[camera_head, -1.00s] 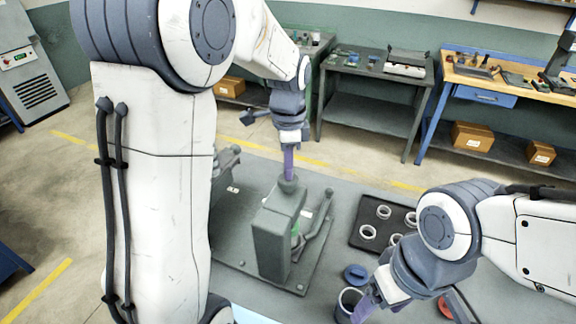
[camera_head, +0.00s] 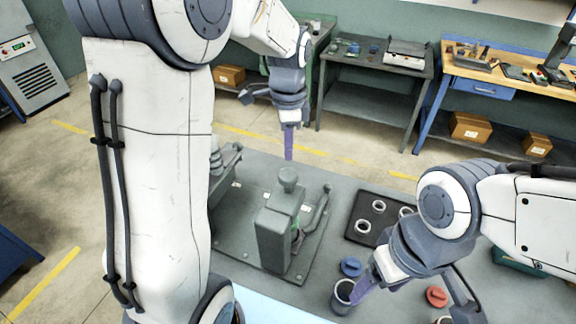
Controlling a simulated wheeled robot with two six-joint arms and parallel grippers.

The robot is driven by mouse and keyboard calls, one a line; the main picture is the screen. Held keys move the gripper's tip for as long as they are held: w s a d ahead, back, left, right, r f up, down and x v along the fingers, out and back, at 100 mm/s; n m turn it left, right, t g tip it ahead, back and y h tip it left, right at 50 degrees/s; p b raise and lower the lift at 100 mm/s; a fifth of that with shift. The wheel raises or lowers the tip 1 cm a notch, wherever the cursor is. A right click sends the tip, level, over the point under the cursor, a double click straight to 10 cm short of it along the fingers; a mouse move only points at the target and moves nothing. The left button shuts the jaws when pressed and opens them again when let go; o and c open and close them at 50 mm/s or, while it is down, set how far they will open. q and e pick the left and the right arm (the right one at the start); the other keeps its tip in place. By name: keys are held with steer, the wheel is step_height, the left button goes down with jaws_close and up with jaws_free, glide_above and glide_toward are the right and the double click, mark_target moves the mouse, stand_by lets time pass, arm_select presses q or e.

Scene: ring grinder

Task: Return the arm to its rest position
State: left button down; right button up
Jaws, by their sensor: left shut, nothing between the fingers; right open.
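My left gripper (camera_head: 288,156) is shut and empty. It points down above the grey ring grinder (camera_head: 272,232), apart from the round knob (camera_head: 288,178) on its top. My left arm covers much of the left side of the view. My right gripper (camera_head: 352,296) is low at the right, with its purple fingertip at the rim of a dark cup (camera_head: 343,292). The arm link hides part of the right gripper, and I cannot tell whether it touches the cup.
A black tray (camera_head: 352,236) with several white rings lies right of the grinder, partly behind my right arm. A blue lid (camera_head: 351,266) and a red lid (camera_head: 437,296) lie on the grey table (camera_head: 330,180). Benches (camera_head: 372,90) stand along the far wall.

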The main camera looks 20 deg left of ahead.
arm_select(q)
steer(key=shift+r, duration=0.45)
steer(key=shift+d+f, duration=0.1)
steer(key=shift+f, duration=0.05)
steer(key=s+d+f+n+b, duration=0.1)
steer(key=s+d+f+b, duration=0.2)
steer(key=s, duration=0.5)
steer(key=s+d+f+n+b, duration=0.2)
steer(key=s+d+f+b, duration=0.2)
steer(key=s+d+f, duration=0.1)
steer(key=s+d+f+n+h+b, duration=0.1)
steer(key=s+d+f+b, duration=0.3)
steer(key=s, duration=0.6)
steer(key=shift+s+d+n, duration=0.35)
steer(key=shift+d+n, duration=0.25)
steer(key=shift+d, duration=0.35)
